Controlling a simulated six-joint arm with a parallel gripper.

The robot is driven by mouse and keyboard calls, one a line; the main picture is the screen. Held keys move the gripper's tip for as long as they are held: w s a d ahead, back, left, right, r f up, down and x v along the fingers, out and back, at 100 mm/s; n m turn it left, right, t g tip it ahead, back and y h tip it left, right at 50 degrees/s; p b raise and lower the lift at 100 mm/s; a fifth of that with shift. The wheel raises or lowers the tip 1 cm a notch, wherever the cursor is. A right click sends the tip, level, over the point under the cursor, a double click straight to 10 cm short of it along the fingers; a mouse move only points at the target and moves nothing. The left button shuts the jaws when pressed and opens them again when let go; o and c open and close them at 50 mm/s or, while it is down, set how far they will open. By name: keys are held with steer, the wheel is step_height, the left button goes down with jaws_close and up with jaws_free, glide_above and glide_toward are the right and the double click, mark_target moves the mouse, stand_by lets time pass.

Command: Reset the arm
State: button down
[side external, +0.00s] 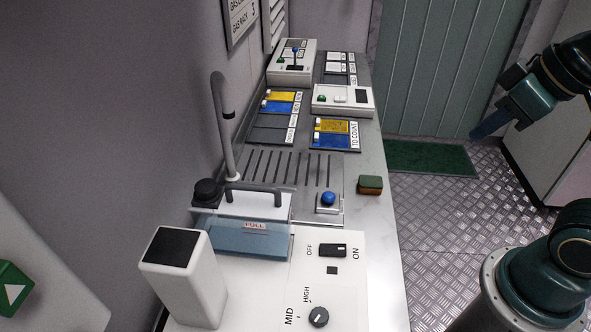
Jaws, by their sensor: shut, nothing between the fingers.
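My gripper (489,125) is at the upper right, held in the air over the metal floor and to the right of the counter. Its dark blue fingers point down and left. They are shut with nothing between them, and they touch nothing. My dark green arm comes in from the right edge, and part of it is out of the frame.
A long counter (384,235) holds a water tank (240,240), a faucet (222,130), a drain grate (290,170), a blue button (328,198), a sponge (370,184), coloured trays (338,141) and white devices (290,72). A green mat (430,158) lies on the open floor.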

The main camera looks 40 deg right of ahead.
steer(key=shift+s+d+m, duration=0.25)
steer(key=shift+s+m, duration=0.15)
steer(key=shift+s, duration=0.1)
